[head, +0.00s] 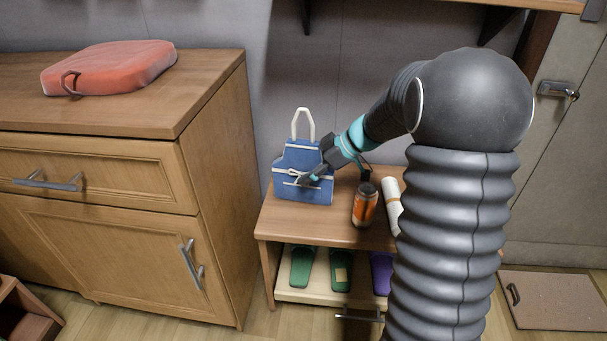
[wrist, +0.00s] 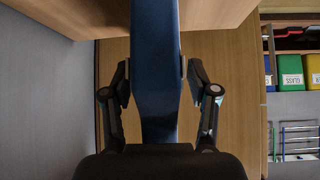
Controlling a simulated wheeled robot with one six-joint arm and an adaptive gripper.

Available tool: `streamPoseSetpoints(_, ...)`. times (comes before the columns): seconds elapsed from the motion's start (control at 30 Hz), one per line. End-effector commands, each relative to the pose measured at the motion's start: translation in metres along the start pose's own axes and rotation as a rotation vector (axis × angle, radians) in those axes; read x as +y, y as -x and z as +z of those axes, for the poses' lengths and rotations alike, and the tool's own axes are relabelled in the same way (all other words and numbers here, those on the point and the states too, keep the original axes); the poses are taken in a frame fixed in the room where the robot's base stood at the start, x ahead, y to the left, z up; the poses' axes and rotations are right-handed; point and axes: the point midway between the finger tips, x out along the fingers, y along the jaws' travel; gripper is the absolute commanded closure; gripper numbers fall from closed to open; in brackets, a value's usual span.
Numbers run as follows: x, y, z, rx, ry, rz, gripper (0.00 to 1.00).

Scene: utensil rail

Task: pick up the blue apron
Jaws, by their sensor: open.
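The blue apron (head: 290,160), with a white neck loop and a white tie bow, stands upright on a low wooden bench (head: 345,234). My gripper (head: 319,172) is at its right side, partly in front of it. In the wrist view the apron (wrist: 155,62) is a blue strip running between the two fingers of my gripper (wrist: 153,84). The fingers are open, one on each side of it. The right finger looks very close to the cloth; I cannot tell if it touches. The lower end of the strip is hidden by the gripper's body.
An orange-and-black jar (head: 364,205) and a white roll (head: 392,203) stand on the bench right of the apron. A wooden cabinet (head: 222,190) is close on the left, with a red cushion (head: 112,66) on top. Green and purple items lie on the lower shelf (head: 322,299).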

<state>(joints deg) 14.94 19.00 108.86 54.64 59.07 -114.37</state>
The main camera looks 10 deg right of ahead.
Motion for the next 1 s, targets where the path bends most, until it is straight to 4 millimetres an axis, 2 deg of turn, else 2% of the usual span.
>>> streamPoseSetpoints(0.13, 0.0, 0.0, 0.0, 0.0, 0.0, 0.0, 0.43)
streamPoseSetpoints(0.37, 0.0, 0.001, 0.0, 0.0, 0.0, 0.0, 1.0)
streamPoseSetpoints(0.73, 0.0, 0.004, -0.004, 0.001, 0.002, 0.001, 1.0)
streamPoseSetpoints(1.0, 0.001, 0.036, -0.035, 0.001, 0.004, 0.003, 1.0)
